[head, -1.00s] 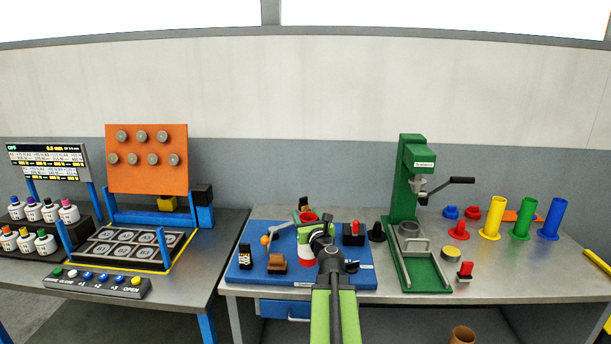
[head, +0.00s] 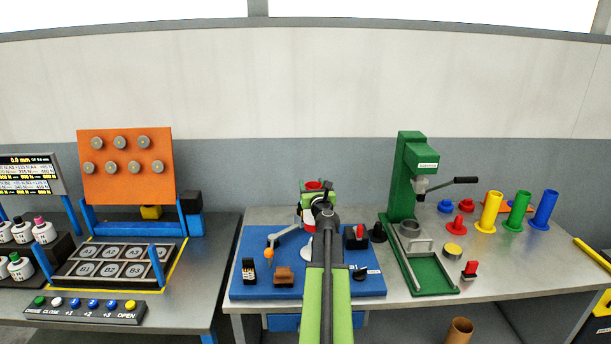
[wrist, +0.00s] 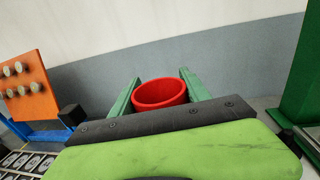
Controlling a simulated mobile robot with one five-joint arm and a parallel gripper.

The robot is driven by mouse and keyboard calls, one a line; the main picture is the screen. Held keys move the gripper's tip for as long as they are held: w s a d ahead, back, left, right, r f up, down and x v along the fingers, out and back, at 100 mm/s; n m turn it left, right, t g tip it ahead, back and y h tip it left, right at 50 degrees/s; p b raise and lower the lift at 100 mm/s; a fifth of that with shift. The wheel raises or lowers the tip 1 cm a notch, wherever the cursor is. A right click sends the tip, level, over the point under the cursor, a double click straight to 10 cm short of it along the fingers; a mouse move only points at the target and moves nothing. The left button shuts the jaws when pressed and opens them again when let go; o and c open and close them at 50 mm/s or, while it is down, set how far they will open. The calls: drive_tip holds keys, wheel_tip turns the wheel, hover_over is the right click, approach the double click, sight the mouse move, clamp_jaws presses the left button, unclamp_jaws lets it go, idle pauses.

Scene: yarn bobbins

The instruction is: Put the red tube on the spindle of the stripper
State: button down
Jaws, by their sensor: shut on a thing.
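The red tube (head: 314,185) is upright in my gripper (head: 316,190), above the blue board (head: 255,240) in the head view. In the wrist view the tube's open red rim (wrist: 160,94) sits between the two green fingers of my gripper (wrist: 160,95), which are shut on it. The blue board, which seems to be the stripper, carries an arm with an orange knob (head: 269,253), a brown block (head: 284,276) and a red switch (head: 360,231). My arm covers the board's middle. I cannot make out the spindle.
A green press (head: 408,180) with a black handle stands right of the board. Red, blue, yellow and green tubes and caps stand at the bench's right end. An orange panel (head: 125,165) and a button box (head: 85,308) are on the left bench.

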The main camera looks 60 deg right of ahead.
drive_tip(key=shift+w+r, duration=0.1)
drive_tip(key=shift+a, duration=0.1)
drive_tip(key=shift+s, duration=0.2)
wheel_tip(320, 180, down, 3)
drive_tip(key=b, duration=0.3)
